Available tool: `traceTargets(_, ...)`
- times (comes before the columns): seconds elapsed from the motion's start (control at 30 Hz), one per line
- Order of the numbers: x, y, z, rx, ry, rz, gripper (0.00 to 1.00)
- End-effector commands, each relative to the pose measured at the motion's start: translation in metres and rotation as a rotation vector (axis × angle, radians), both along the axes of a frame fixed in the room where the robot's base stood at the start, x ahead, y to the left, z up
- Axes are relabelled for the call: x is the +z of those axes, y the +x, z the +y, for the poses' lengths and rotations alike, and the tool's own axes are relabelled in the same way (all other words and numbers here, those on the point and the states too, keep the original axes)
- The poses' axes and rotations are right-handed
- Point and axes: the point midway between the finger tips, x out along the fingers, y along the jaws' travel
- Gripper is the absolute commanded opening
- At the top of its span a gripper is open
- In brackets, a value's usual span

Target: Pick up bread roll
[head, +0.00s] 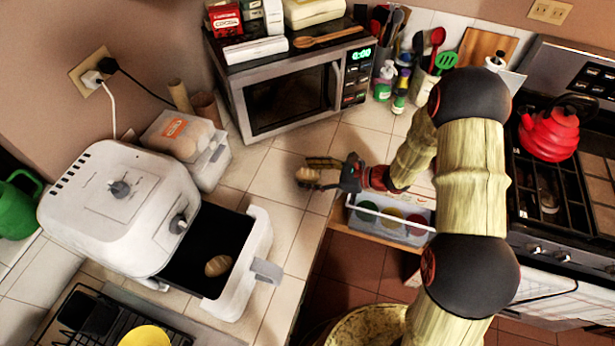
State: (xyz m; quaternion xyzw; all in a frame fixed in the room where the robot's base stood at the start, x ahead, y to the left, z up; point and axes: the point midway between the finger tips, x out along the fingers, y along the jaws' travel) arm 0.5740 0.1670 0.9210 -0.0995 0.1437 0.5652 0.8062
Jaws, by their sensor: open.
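A small brown bread roll (306,175) sits on the tiled counter in front of the microwave. My gripper (318,174) is open beside it, reaching in from the right. Its fingertips come close to the roll, one on the far side and one on the near side; I cannot tell whether they touch it. A second roll-like brown item (218,265) lies in the pulled-out drawer (262,240) of the white air fryer (120,205).
The microwave (290,100) stands behind my gripper. The stove with a red kettle (550,135) is at the right. Tiles left of the roll are clear.

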Motion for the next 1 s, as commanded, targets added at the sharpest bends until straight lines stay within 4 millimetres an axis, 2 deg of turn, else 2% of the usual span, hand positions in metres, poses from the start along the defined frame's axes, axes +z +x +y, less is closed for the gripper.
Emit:
traceTargets(0.1,-0.0036,0.0034,0.0093,0.0,0.0,-0.001,0.58)
traceTargets(0.37,-0.0033,0.0044,0.0106,0.0,0.0,-0.002,0.58)
traceTargets(1.0,-0.0033,0.0042,0.0105,0.0,-0.001,-0.002,0.22)
